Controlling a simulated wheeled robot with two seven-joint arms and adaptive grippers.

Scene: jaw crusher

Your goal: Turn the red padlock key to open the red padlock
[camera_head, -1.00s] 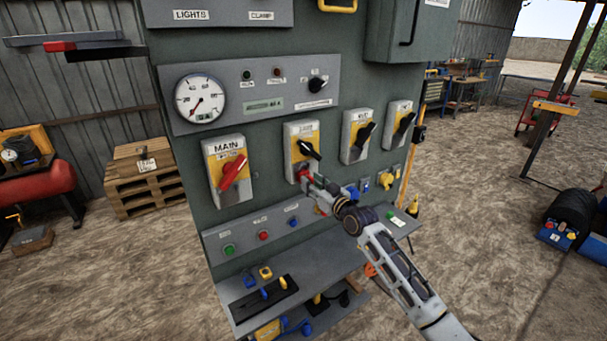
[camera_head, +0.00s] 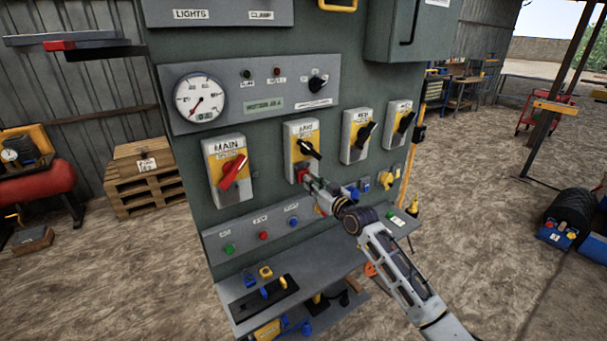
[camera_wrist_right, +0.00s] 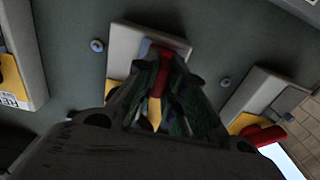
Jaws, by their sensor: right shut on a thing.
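The red padlock (camera_head: 302,176) hangs below the black handle of the second yellow switch box on the green panel. My right gripper (camera_head: 311,182) is at the padlock, with its fingers partly hiding it. In the right wrist view, a red body (camera_wrist_right: 164,72) lies between my gripper's dark fingers (camera_wrist_right: 165,98), with a yellow pointed piece below it. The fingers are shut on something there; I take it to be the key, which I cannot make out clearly. My left gripper does not show.
The MAIN switch (camera_head: 231,172) with a red handle is left of the padlock. Two more switch boxes (camera_head: 358,135) stand to the right. Below are a button strip (camera_head: 262,236) and a shelf (camera_head: 240,315) with blue and yellow padlocks.

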